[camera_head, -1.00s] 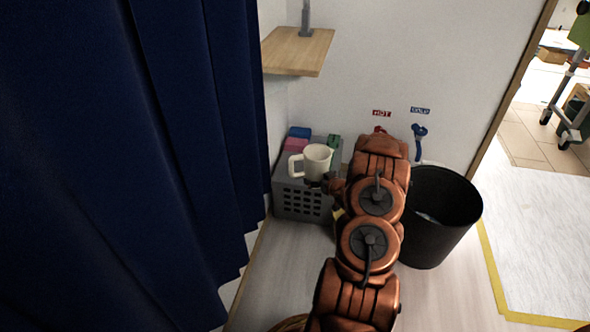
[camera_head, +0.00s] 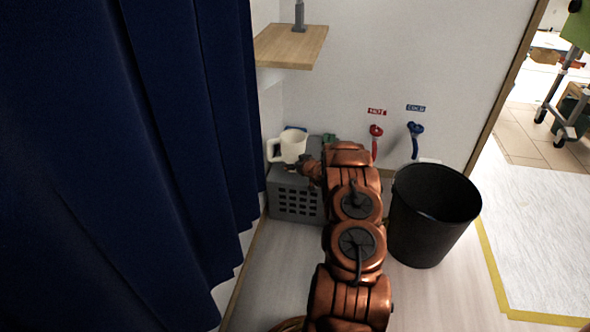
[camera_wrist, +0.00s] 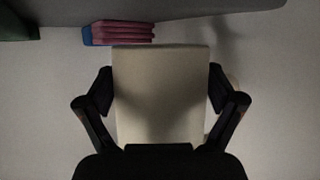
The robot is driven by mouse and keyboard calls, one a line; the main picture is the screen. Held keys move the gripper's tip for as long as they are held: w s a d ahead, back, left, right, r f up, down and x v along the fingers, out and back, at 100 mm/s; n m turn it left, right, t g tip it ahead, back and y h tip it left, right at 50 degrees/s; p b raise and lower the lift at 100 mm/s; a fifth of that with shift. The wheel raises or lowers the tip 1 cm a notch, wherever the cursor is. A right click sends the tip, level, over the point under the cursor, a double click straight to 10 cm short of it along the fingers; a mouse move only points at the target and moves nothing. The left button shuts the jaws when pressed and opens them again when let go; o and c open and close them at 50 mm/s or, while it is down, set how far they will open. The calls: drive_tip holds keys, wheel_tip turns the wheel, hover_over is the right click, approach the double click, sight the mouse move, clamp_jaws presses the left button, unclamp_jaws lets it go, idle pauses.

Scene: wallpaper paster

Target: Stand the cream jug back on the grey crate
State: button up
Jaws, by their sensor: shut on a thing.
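The cream jug (camera_head: 291,146) is upright in the head view, over the back left part of the grey crate (camera_head: 297,203), its handle to the left. My gripper (camera_head: 303,165) reaches in from the right and is shut on the jug. In the wrist view the jug's pale wall (camera_wrist: 162,95) fills the space between my two dark fingers, one on each side. My gripper hides part of the jug's lower side, so I cannot tell whether its base touches the crate.
A blue thing (camera_head: 297,129) shows behind the jug; the wrist view shows a pink stack (camera_wrist: 125,32) with blue. A green thing (camera_head: 328,138) is near the wall. A wooden shelf (camera_head: 291,46) overhangs behind. A navy curtain (camera_head: 130,170) stands left, a black bin (camera_head: 432,215) right.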

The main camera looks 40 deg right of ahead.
wheel_tip(320, 180, down, 4)
drive_tip(key=shift+r+b, duration=0.15)
drive_tip(key=shift+b, duration=0.65)
drive_tip(key=shift+r, duration=0.1)
drive_tip(key=o, duration=1.5)
drive_tip(key=shift+s+a+r, duration=0.1)
drive_tip(key=shift+s+r, duration=0.05)
drive_tip(key=shift+s, duration=0.15)
drive_tip(key=p+v, duration=0.3)
drive_tip(key=v, duration=0.8)
drive_tip(key=shift+s+r+p, duration=0.1)
drive_tip(key=shift+s+p, duration=0.05)
drive_tip(key=shift+p, duration=0.15)
